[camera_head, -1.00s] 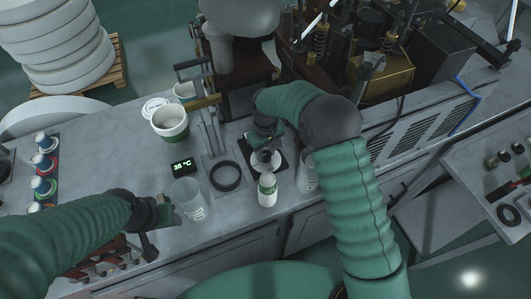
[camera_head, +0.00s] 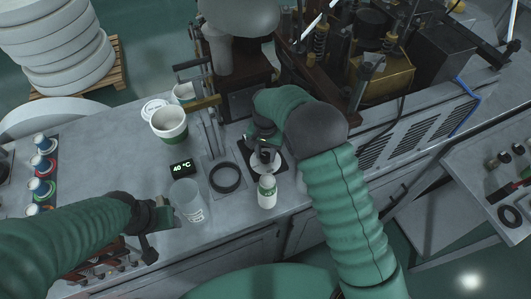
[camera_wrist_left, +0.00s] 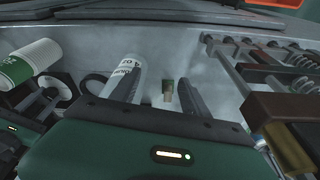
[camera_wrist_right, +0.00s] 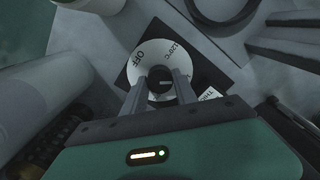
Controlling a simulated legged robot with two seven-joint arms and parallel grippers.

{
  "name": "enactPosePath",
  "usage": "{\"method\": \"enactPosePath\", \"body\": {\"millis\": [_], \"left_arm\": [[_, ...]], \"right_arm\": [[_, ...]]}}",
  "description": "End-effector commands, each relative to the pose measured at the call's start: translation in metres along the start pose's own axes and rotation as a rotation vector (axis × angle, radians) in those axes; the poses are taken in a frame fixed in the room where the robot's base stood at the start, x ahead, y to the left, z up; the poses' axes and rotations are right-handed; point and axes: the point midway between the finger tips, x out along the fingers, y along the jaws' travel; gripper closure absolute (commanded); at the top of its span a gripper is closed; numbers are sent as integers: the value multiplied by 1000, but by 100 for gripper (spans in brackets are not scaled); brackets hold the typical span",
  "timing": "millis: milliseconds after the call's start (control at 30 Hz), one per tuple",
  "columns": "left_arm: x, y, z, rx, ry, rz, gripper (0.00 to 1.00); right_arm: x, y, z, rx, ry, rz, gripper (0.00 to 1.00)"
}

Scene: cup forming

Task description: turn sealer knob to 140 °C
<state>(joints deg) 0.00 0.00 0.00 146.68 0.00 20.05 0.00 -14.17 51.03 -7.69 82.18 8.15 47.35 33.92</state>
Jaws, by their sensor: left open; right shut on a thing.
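The sealer knob's white dial (camera_wrist_right: 138,58), marked OFF and 120°C, lies on a black square plate in the right wrist view; its dark centre is between my right fingers. My right gripper (camera_wrist_right: 160,88) is shut on the knob. In the head view the dial (camera_head: 262,168) shows under my right gripper (camera_head: 266,148), which partly hides it. The small display (camera_head: 181,168) on the table reads 40 °C in green. My left gripper (camera_head: 172,214) is open and empty above the table's front edge; its fingers (camera_wrist_left: 157,92) also show apart in the left wrist view.
A green-and-white tub (camera_head: 170,123) stands behind. Machinery (camera_head: 375,65) fills the back right.

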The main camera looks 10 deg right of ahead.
Motion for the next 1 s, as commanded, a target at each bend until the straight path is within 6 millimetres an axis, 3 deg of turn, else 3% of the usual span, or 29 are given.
{"method": "enactPosePath", "body": {"millis": [400, 1000], "left_arm": [[-3, 0, -1, 0, 0, 0, 46], [-3, 0, -1, 0, 0, 0, 46]], "right_arm": [[-5, -2, -5, 249, 13, -10, 100], [-4, -2, -5, 307, 12, -11, 100]]}}
